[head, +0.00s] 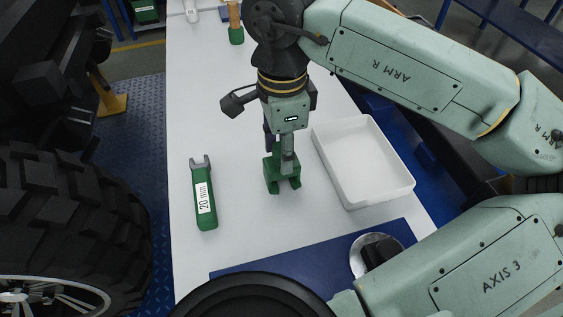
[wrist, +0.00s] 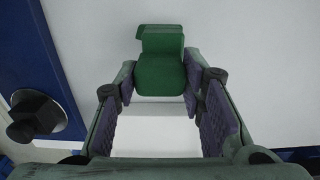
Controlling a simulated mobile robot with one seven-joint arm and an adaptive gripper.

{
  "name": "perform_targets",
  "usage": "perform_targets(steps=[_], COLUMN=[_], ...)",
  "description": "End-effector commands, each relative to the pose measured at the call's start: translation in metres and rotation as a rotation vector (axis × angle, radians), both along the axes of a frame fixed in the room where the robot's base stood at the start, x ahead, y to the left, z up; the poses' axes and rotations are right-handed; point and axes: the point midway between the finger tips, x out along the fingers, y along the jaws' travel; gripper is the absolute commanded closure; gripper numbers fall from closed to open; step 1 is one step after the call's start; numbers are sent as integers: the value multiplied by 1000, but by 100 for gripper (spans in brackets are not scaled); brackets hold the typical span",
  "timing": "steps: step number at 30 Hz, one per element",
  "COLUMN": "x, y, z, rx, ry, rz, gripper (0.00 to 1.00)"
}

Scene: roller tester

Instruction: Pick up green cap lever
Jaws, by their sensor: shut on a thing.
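The green cap lever (head: 271,176) is a small dark green block with a notched lower end, over the white bench in the middle of the head view. My gripper (head: 279,152) points down and is shut on its upper part. In the wrist view, the green cap lever (wrist: 160,72) sits between the fingertips of my gripper (wrist: 160,85), with pads on both sides. I cannot tell whether the lever touches the bench.
A white tray (head: 318,160) lies just right of the lever. A green tool marked 20 mm (head: 205,200) lies to the left. A blue mat (head: 300,262) with a round metal piece (head: 362,262) is in front. A wooden-handled green item (head: 236,35) stands behind. A large tyre (head: 75,225) is at left.

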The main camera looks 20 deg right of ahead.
Motion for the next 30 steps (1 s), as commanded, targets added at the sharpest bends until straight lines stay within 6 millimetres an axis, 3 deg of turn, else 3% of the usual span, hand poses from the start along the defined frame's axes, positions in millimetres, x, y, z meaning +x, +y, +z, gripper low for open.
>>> perform_targets(steps=[13, 30], x=[0, 0], y=[0, 0], z=[0, 1], rx=[0, 0], ry=[0, 0], rz=[0, 0], gripper=[100, 100])
